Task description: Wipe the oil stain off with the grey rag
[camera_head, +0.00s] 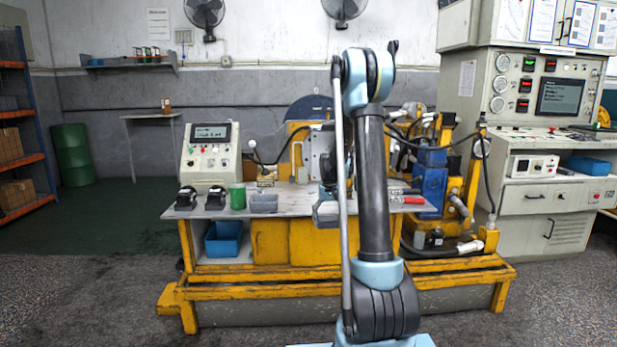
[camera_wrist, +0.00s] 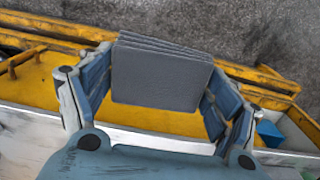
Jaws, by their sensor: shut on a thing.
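The grey rag (camera_wrist: 160,75) is in the wrist view, a folded stack of several flat layers. My gripper (camera_wrist: 155,100) is shut on it, with one blue-grey finger at each side of the rag. In the wrist view the rag is over the yellow bench frame, and its height above it is hard to tell. In the head view my gripper (camera_head: 326,211) is low at the front edge of the bench top, mostly behind my arm. I cannot make out the oil stain in either view.
The bench top (camera_head: 215,210) holds a control box (camera_head: 208,152), a green cup (camera_head: 237,196), a small grey tray (camera_head: 264,203) and red-handled tools (camera_head: 408,200). A blue bin (camera_head: 224,239) sits below. A blue pump (camera_head: 432,170) and hoses crowd the right.

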